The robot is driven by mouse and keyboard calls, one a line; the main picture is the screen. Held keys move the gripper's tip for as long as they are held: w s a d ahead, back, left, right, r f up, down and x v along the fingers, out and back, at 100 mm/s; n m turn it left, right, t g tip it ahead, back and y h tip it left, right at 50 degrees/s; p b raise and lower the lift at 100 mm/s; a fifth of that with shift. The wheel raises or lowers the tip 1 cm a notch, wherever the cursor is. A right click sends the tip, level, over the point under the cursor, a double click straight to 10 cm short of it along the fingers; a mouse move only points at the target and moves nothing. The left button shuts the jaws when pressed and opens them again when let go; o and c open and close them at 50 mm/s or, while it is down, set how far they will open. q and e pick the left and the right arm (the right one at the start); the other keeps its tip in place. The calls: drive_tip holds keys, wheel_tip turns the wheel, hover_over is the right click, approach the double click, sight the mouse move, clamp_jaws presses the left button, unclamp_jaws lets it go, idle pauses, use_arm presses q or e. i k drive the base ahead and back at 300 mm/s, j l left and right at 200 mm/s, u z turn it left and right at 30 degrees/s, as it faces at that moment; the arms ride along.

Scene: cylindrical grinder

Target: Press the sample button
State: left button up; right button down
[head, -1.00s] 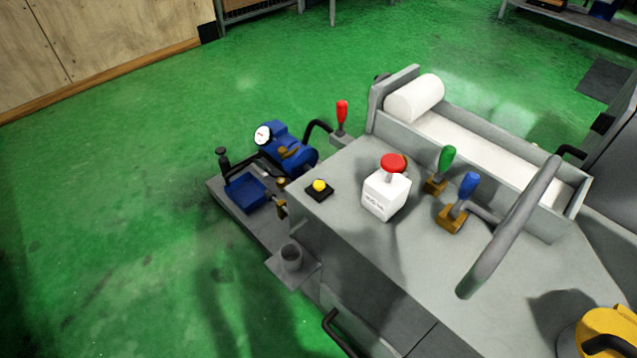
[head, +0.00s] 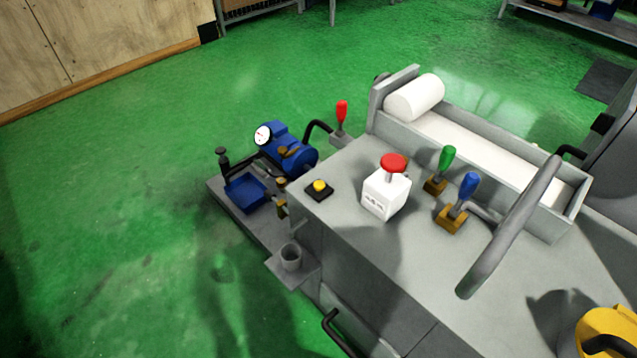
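Dark marks on the box front are too small to read. I see no legible label telling which one is the sample button. Both buttons are uncovered, with nothing touching them. Neither of my grippers is in view.
Green-handled (head: 447,157) and blue-handled (head: 467,187) levers stand right of the box. A red-handled lever (head: 342,112) and blue pump (head: 287,148) lie behind the yellow button. A yellow object (head: 606,325) is at bottom right. Green floor is open at left.

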sight(318, 185)
drive_tip(key=i+j+z, duration=0.2)
drive_tip(key=j, duration=0.2)
drive_tip(key=i+j+z, duration=0.2)
drive_tip(key=j, duration=0.25)
drive_tip(key=i+j+z, duration=0.2)
drive_tip(key=j, duration=0.25)
drive_tip(key=j+z, duration=0.2)
drive_tip(key=j, duration=0.25)
drive_tip(key=i+j+z, duration=0.2)
drive_tip(key=j, duration=0.35)
drive_tip(key=k+l, duration=0.05)
drive_tip(key=k, duration=0.05)
